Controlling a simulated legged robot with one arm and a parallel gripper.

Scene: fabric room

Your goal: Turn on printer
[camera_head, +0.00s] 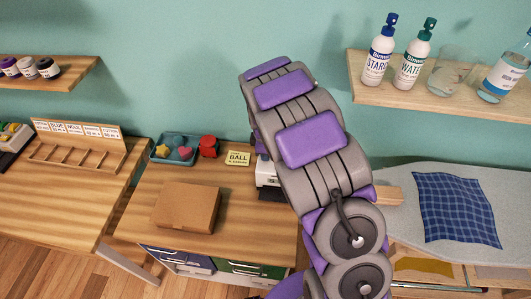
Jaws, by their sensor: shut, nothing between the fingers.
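A white and dark boxy machine (267,178), which looks like the printer, stands at the right part of the wooden desk, against the wall. My grey and purple arm covers most of it, and only its left edge shows. I cannot make out a power button on it. My arm rises from the lower right and bends over in front of the machine. My gripper is hidden behind the arm links, so its place relative to the machine cannot be seen.
The wooden desk (240,215) holds a cardboard box (187,208), a blue tray (174,149) of coloured shapes, red pieces (208,146) and a yellow note (237,158). At right are an ironing board (400,190) with blue cloth (456,209) and a shelf (440,95) of bottles.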

